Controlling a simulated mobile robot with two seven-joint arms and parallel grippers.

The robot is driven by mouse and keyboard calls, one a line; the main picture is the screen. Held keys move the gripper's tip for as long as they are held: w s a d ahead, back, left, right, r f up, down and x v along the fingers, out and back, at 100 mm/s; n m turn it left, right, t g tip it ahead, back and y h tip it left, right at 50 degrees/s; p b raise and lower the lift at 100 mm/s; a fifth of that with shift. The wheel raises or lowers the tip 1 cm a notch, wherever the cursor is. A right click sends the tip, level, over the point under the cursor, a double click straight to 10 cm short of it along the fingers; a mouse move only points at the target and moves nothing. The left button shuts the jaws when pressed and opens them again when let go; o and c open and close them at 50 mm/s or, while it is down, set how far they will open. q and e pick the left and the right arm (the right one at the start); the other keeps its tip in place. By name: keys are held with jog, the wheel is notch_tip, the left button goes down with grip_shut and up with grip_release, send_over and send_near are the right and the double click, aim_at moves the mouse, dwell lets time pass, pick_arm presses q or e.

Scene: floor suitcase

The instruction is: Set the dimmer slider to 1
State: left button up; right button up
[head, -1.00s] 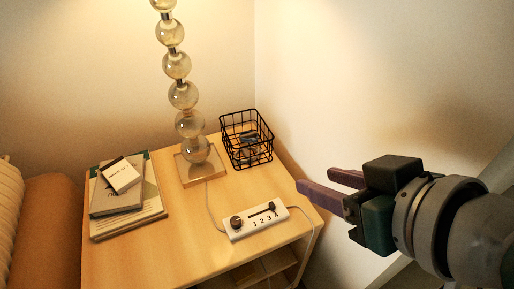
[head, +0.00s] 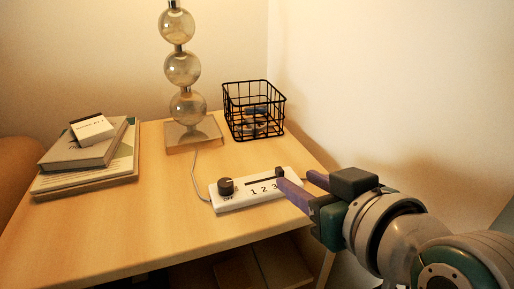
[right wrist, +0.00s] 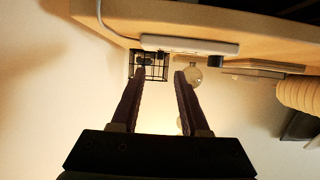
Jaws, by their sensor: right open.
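The dimmer (head: 232,202) is a white box on the wooden nightstand, with a round dark knob (head: 226,186) by the "OFF" label at its left. Its slider handle (head: 279,172) is a small dark block at the right end of the slot, beyond the 3. The 4 is hidden behind a finger. My right gripper (head: 298,182) is open, its purple fingers at the dimmer's right end; one finger looks close to the handle, contact unclear. In the right wrist view the dimmer (right wrist: 190,45) lies beyond the empty fingers (right wrist: 160,74). My left gripper is out of view.
A lamp of stacked glass balls (head: 187,107) stands behind the dimmer. A black wire basket (head: 254,112) sits at the back right, and books with a small box (head: 92,129) lie at the left. A cable (head: 195,180) runs to the dimmer. The nightstand's front left is clear.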

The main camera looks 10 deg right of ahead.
aim_at(282, 171)
jog(key=b+x, duration=0.2)
jog(key=x, duration=0.3)
jog(key=shift+s+f, duration=0.15)
jog(key=shift+w+f+b, duration=0.1)
jog(key=shift+w+b, duration=0.25)
jog(key=shift+w, duration=0.2)
jog(key=c, duration=0.6)
grip_shut()
